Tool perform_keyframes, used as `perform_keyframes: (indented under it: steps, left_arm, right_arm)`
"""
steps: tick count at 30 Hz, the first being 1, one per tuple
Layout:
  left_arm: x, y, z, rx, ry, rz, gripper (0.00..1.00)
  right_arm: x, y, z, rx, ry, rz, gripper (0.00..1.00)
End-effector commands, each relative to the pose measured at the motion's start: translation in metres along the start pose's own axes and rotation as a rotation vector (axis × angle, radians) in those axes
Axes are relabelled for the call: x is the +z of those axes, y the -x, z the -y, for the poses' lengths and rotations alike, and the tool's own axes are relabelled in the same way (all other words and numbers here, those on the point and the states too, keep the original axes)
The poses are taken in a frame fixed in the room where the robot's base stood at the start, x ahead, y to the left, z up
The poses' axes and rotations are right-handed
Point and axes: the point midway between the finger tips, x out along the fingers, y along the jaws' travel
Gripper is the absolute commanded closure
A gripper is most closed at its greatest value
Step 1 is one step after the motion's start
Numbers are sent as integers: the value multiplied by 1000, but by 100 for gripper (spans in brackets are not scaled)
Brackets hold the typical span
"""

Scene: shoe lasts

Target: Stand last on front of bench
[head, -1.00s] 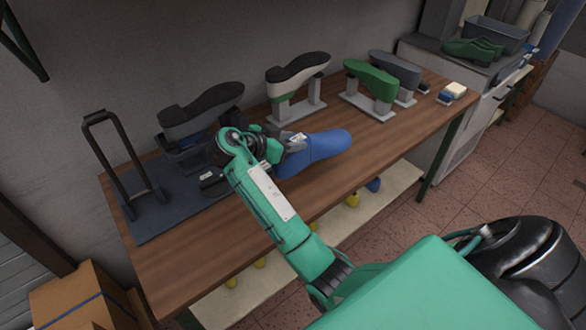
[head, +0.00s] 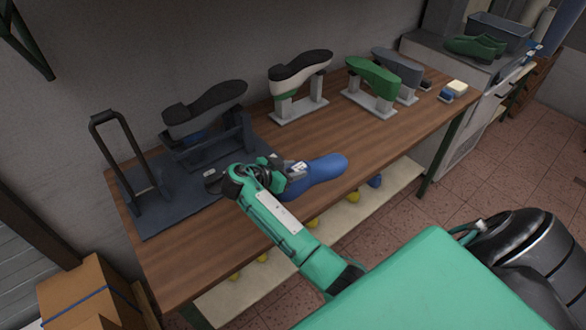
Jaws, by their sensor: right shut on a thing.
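A blue last (head: 318,173) is in my right gripper (head: 288,172), near the front edge of the wooden bench (head: 215,240). My right gripper is shut on its left end. The last lies roughly level, its rounded toe pointing right. I cannot tell whether its underside touches the bench top. My left gripper is not in view.
Behind stand a dark press frame (head: 160,195) with a black sole (head: 205,108), a white-and-green last (head: 300,72) on a stand, and green (head: 372,76) and grey (head: 395,64) lasts. A brush (head: 453,91) lies at the right. The bench front between is clear.

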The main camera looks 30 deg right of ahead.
Motion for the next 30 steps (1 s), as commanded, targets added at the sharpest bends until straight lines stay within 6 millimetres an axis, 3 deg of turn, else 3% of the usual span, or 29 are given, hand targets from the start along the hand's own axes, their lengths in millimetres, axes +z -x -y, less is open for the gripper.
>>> perform_keyframes:
  steps: [5, 6, 9, 20, 30]
  left_arm:
    - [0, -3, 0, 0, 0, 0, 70]
    - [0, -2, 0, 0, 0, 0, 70]
    - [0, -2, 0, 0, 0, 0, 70]
    - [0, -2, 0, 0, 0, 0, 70]
    - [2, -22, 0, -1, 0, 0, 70]
  right_arm:
    - [1, -1, 0, -1, -2, -2, 100]
    - [1, 0, 0, 0, 0, 0, 55]
    - [1, 0, 0, 0, 0, 0, 41]
    - [1, 4, 0, -1, 0, 1, 41]
    - [3, 70, 1, -2, -2, 4, 41]
